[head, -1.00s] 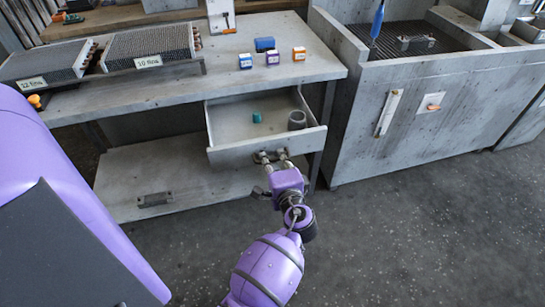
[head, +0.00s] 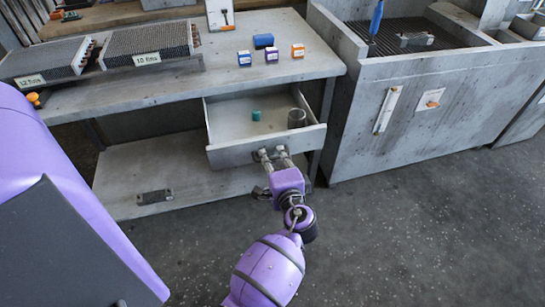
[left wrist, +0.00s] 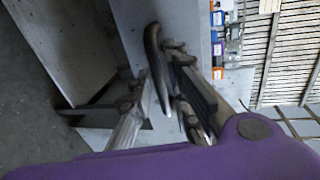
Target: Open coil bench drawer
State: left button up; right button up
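The coil bench drawer (head: 245,152) stands well pulled out under the grey bench's right part. A teal piece (head: 256,116) and a grey cylinder (head: 296,118) sit inside it. My left gripper (head: 273,154) is at the front of the drawer. In the head view the fingers and wrist hide most of the handle. My right gripper is not in view.
The bench top (head: 210,82) carries finned coils (head: 148,44) at the left and several small boxes (head: 271,55) above the drawer. A grey sink-like cabinet (head: 365,140) stands close to the right. A lower shelf (head: 200,178) lies below. The floor in front is clear.

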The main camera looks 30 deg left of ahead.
pick_arm(q)
jog(key=v, duration=0.7)
jog(key=shift+a, duration=0.1)
